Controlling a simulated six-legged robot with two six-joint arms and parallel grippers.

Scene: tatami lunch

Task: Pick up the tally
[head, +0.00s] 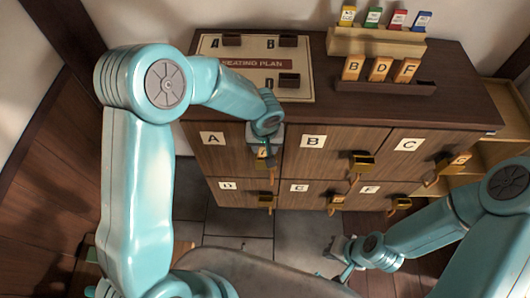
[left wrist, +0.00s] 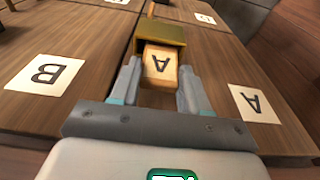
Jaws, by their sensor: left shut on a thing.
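The wooden tally marked A (left wrist: 160,66) sits at the brass lock (left wrist: 160,35) on the cabinet door labelled A. My left gripper (left wrist: 158,85) is shut on this tally, one finger on each side. In the head view my left gripper (head: 264,146) is at the right edge of door A and mostly hides the lock; a bit of the tally (head: 262,153) shows. How deep the tally sits in the lock is not clear. My right gripper (head: 345,260) is low in front of the cabinet, away from the doors; its jaw state is unclear.
The cabinet (head: 330,160) has several doors labelled A to F, with brass locks sticking out. On top are a seating plan board (head: 225,48), a dark rack (head: 385,87) with tallies B, D and F, and a wooden stand (head: 375,42) with coloured tags.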

